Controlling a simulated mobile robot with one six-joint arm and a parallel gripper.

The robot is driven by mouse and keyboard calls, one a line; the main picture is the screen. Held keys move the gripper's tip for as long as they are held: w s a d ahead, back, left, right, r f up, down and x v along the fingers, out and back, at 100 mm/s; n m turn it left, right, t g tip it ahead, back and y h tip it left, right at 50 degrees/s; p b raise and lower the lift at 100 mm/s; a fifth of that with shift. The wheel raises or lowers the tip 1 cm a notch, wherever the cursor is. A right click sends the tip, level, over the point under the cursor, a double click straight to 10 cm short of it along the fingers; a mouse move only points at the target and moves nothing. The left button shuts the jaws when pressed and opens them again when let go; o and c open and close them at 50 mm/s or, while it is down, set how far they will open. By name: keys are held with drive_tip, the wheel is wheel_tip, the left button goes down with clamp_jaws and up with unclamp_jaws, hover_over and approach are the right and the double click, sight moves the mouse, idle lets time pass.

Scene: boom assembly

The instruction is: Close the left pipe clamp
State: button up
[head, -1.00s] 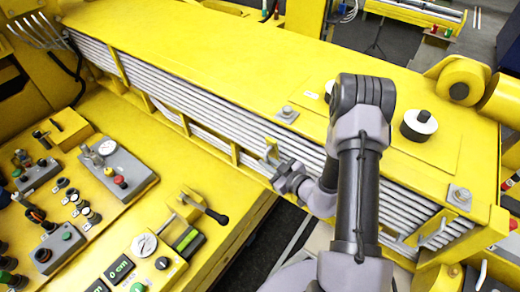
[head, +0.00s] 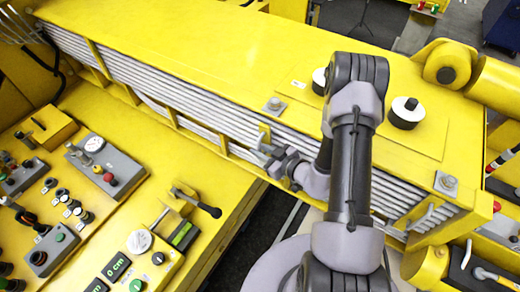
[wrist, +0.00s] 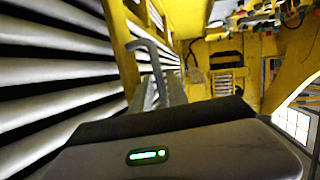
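The left pipe clamp appears as a yellow bracket (head: 264,134) on the near side of the yellow boom, against the grey pipes (head: 215,117). My gripper (head: 266,154) is right beside this bracket in the head view. In the wrist view a bent grey bar (wrist: 147,48), which looks like the clamp's handle, stands just beyond my gripper body, beside the pipes (wrist: 55,103). Whether the gripper touches the bar cannot be told. The fingertips are mostly hidden, so their opening is unclear. Another clamp with a grey handle (head: 427,214) is at the boom's right end.
A yellow control console (head: 120,215) with levers, knobs and a black-handled lever (head: 205,207) stands at the left front. The boom top (head: 200,50) carries black-and-white knobs (head: 405,112) and bolts. A dark floor gap lies between console and boom.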

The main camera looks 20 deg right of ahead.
drive_tip(key=b+v, duration=0.2)
drive_tip(key=v, duration=1.5)
drive_tip(key=shift+s+b, duration=0.2)
drive_tip(key=shift+b, duration=0.15)
